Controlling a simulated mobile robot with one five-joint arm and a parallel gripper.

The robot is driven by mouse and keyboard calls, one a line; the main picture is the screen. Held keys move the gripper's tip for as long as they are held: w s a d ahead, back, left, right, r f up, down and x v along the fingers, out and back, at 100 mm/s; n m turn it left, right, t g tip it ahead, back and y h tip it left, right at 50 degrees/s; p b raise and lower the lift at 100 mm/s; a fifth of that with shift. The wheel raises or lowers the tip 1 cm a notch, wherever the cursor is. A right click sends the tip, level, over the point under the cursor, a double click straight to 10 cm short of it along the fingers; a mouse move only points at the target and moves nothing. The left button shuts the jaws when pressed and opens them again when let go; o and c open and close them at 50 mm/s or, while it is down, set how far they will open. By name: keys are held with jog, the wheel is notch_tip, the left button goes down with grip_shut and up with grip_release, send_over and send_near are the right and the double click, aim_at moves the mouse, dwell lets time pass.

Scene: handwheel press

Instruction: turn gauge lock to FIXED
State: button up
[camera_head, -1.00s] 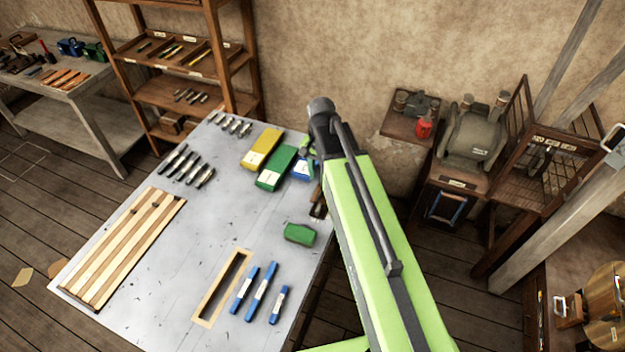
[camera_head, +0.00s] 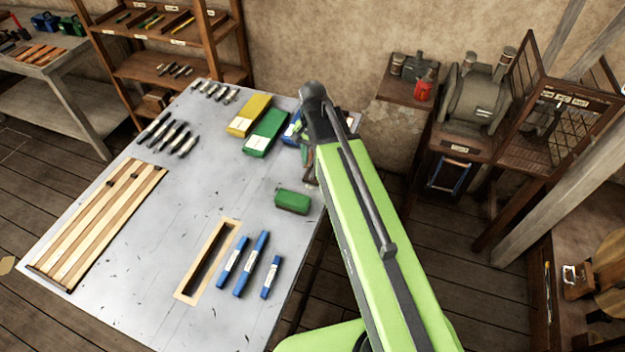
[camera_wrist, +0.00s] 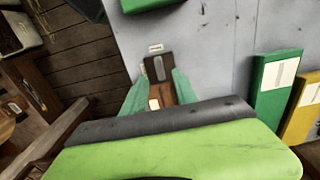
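In the wrist view a small dark brown fitting with a pale slotted plate (camera_wrist: 159,68) sits at the edge of the grey table, beside a small white label (camera_wrist: 155,48). It looks like the gauge lock, but its lettering is too small to read. My gripper (camera_wrist: 159,78) has its two green fingers apart, one on each side of the fitting. Whether they touch it I cannot tell. In the head view my gripper (camera_head: 306,150) is over the table's right edge, and my arm mostly hides the fitting.
The table (camera_head: 200,200) carries a green block (camera_head: 293,201), yellow (camera_head: 249,115) and green (camera_head: 266,132) boxes, a slotted wooden frame (camera_head: 180,293), blue sticks (camera_head: 251,263) and a striped board (camera_head: 95,225). A machine (camera_head: 475,100) and a rack stand to the right.

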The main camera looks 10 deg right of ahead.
aim_at(313, 172)
notch_tip(313, 172, down, 5)
jog(key=b, duration=0.3)
jog(key=shift+r, duration=0.1)
jog(key=shift+c, duration=0.4)
grip_shut()
